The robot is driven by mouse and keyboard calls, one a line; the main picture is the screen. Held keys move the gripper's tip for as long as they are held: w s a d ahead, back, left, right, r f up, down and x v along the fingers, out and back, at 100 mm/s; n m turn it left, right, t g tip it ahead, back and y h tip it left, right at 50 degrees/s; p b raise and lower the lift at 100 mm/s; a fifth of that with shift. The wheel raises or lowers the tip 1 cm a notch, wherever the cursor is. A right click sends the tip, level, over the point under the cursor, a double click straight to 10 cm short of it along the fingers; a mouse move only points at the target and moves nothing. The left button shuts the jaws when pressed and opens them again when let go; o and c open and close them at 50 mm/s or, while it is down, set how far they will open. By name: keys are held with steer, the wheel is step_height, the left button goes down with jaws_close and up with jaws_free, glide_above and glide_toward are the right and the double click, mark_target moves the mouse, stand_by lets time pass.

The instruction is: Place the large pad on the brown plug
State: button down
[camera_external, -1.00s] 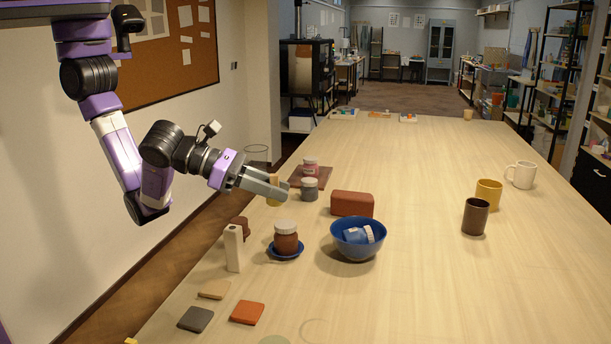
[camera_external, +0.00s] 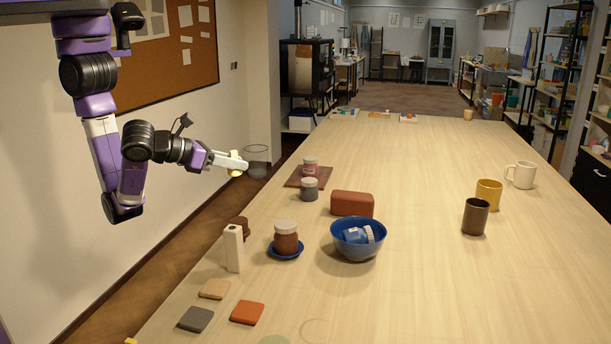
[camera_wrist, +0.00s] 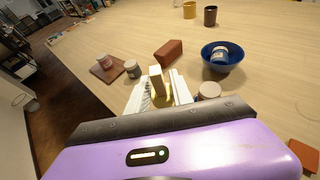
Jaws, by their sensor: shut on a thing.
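My gripper (camera_external: 240,166) is shut on a small tan and yellow piece (camera_external: 235,171), held in the air beyond the table's left edge. A dark brown round piece (camera_external: 241,223), likely the brown plug, stands near the left edge, partly behind a tall cream block (camera_external: 233,250). Flat square pads lie at the front left: tan (camera_external: 215,289), grey (camera_external: 195,319) and orange (camera_external: 247,312). I cannot tell which thing is the large pad.
A lidded jar (camera_external: 286,238) stands on a blue saucer (camera_external: 287,255). Beside it are a blue bowl (camera_external: 357,244) holding a jar, and a red-brown block (camera_external: 352,203). A grey jar (camera_external: 309,189) stands near a brown board (camera_external: 297,178). The table's middle is clear.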

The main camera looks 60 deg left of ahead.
mark_target(239, 220)
step_height(239, 220, down, 14)
steer(key=shift+r+b, duration=0.25)
steer(key=shift+b, duration=0.4)
steer(key=shift+f, duration=0.1)
steer(key=c, duration=1.1)
jaws_free()
